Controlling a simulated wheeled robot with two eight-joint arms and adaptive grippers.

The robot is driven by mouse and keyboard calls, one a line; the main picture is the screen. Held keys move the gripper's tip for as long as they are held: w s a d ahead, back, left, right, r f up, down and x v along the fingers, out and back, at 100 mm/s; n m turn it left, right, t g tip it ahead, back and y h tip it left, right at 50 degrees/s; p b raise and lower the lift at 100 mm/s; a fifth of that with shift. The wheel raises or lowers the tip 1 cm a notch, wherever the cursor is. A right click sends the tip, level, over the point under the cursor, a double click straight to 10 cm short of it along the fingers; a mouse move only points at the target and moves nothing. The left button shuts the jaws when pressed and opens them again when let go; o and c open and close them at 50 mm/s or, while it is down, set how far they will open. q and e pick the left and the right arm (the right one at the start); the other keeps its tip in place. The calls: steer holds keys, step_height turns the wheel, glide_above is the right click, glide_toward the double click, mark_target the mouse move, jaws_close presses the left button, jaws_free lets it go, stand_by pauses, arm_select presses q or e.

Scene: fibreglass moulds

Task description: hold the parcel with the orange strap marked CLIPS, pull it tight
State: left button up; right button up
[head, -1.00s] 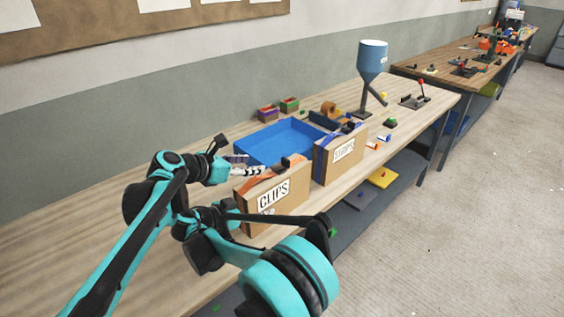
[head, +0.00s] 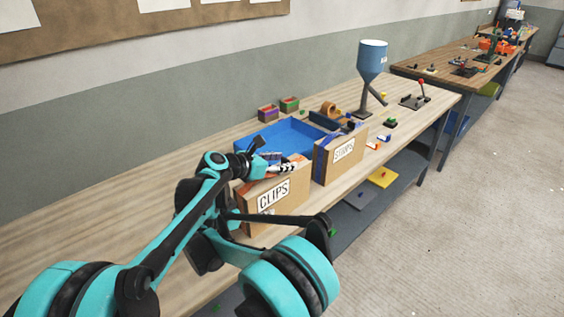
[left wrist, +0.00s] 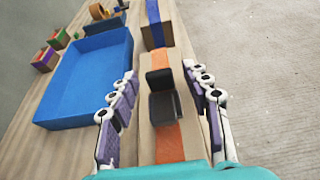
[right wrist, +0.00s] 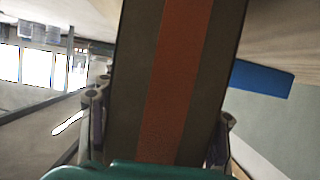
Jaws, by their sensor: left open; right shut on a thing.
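The CLIPS parcel (head: 283,208) stands upright on the bench, a tan box with a white label. Its orange strap (left wrist: 169,142) runs over the top through a black buckle (left wrist: 163,98) in the left wrist view. My left gripper (left wrist: 160,100) is open above the parcel's top, with its fingers on either side of the buckle and strap, apart from them. It also shows in the head view (head: 282,168). My right gripper (right wrist: 160,135) is shut on the CLIPS parcel, its fingers at the two sides; the orange strap runs between them. In the head view the right gripper is hidden.
The STRAPS parcel (head: 340,160) with a blue strap (left wrist: 153,20) stands just beyond. A blue tray (head: 285,137) lies behind the parcels. A blue hopper (head: 372,58) and small bins (head: 289,104) stand farther along the bench. Bare bench top (head: 120,200) lies to the left.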

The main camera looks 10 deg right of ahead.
arm_select(q)
steer(key=shift+c, duration=0.3)
arm_select(e)
steer(key=shift+f, duration=0.15)
arm_select(q)
jaws_close()
steer(key=shift+w+d, duration=0.7)
steer(key=shift+d, duration=0.3)
steer(key=shift+w+d, duration=0.7)
steer(key=shift+d, duration=0.25)
steer(key=shift+o, duration=0.3)
jaws_free()
